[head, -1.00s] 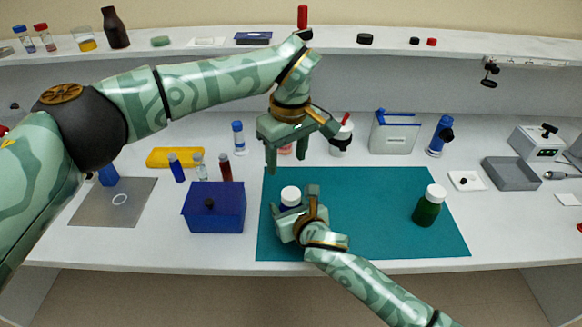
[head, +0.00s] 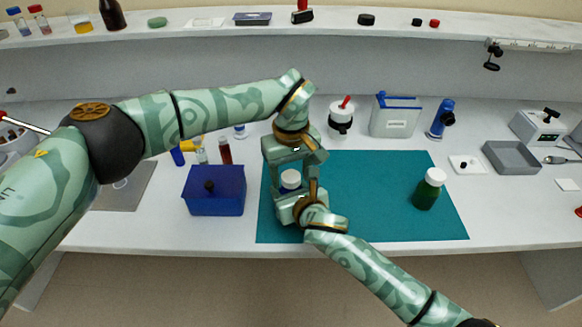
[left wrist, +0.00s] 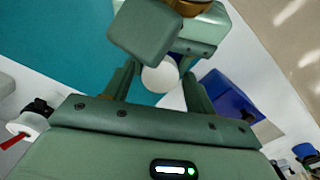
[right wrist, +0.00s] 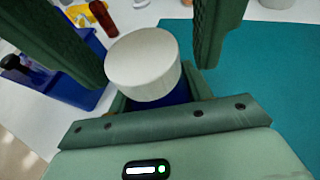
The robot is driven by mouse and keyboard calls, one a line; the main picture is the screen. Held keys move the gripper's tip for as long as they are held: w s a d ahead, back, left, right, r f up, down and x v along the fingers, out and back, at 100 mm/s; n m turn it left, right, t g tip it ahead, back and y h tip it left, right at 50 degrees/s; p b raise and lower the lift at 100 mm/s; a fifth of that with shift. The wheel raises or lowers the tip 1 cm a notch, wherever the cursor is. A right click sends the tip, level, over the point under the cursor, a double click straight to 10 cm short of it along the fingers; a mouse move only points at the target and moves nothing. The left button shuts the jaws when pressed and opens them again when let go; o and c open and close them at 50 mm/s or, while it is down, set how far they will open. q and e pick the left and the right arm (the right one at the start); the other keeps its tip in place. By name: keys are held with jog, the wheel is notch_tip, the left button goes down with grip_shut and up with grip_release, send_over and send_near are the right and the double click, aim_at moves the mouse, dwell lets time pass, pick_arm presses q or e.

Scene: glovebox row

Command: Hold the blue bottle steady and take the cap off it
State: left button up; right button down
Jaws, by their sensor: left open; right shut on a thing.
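The blue bottle (right wrist: 178,96) stands upright on the teal mat (head: 375,190); its white cap (head: 290,178) is on top. The cap also shows in the left wrist view (left wrist: 160,77) and the right wrist view (right wrist: 143,64). My right gripper (head: 296,203) is shut on the bottle's body below the cap and hides most of it. My left gripper (head: 289,168) points down from above, open, with a finger on each side of the cap and gaps showing in the right wrist view.
A green bottle with a white cap (head: 428,190) stands on the mat's right side. A blue box (head: 214,192) stands left of the mat. A white jar with a red-handled top (head: 341,120) is behind the mat. The mat's middle is clear.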

pick_arm(q)
jog(key=c, duration=1)
jog(key=n, duration=0.6)
jog(key=shift+n, duration=0.3)
jog(key=o, duration=1.1)
jog(key=shift+c, duration=0.2)
notch_tip(320, 180, up, 4)
jog(key=shift+r, duration=0.25)
jog(key=shift+c, duration=0.2)
notch_tip(320, 180, up, 3)
jog(key=shift+r+m, duration=0.15)
jog(key=shift+m, duration=0.95)
notch_tip(320, 180, down, 8)
jog(key=shift+r, duration=0.1)
